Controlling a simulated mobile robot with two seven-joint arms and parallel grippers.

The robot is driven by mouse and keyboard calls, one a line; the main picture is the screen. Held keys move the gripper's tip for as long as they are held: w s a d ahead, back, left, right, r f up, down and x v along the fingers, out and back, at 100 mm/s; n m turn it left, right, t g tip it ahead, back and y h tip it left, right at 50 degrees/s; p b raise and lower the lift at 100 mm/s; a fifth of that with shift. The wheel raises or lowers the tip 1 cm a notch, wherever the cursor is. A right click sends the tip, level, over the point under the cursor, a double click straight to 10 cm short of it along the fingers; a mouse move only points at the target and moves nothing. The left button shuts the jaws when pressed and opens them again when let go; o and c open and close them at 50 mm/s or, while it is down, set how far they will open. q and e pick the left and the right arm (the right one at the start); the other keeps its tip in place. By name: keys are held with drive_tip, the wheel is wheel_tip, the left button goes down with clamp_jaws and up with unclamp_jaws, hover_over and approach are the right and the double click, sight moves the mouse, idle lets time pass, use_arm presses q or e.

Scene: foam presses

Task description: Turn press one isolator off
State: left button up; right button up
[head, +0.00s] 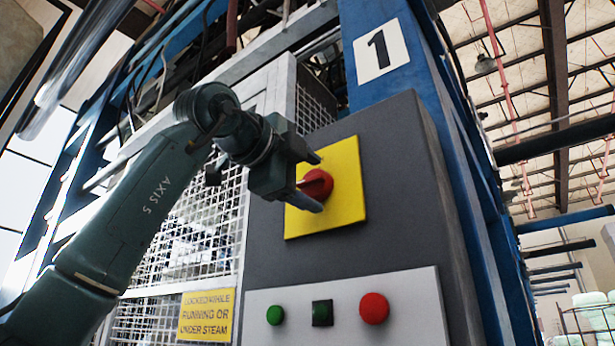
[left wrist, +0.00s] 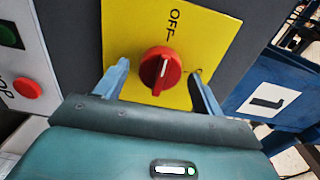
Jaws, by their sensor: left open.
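The press one isolator is a red rotary knob (head: 316,184) on a yellow plate (head: 345,205), fixed to a grey cabinet under the number 1 sign (head: 381,50). My left gripper (head: 311,182) is open at the knob, one finger above it and one below. In the left wrist view the knob (left wrist: 160,70) sits between the open fingers of my left gripper (left wrist: 159,69), with a gap on each side. The knob's white line runs roughly up and down there, with OFF printed above it. Another mark is partly hidden by the right finger. My right gripper is out of view.
Below the plate, a pale panel (head: 415,325) carries a green button (head: 275,315), a dark square (head: 322,313) and a red button (head: 373,308). A mesh guard (head: 190,240) with a yellow sign (head: 207,316) stands left. A blue post (head: 420,55) rises behind the cabinet.

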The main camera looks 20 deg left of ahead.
use_arm(q)
drive_tip(key=b+v, duration=0.2)
drive_tip(key=v, duration=1.1)
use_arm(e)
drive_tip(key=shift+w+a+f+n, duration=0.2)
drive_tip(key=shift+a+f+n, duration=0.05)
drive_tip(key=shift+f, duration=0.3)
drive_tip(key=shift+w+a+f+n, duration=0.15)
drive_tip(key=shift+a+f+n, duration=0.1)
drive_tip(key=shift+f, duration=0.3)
use_arm(q)
drive_tip(key=shift+r, duration=0.15)
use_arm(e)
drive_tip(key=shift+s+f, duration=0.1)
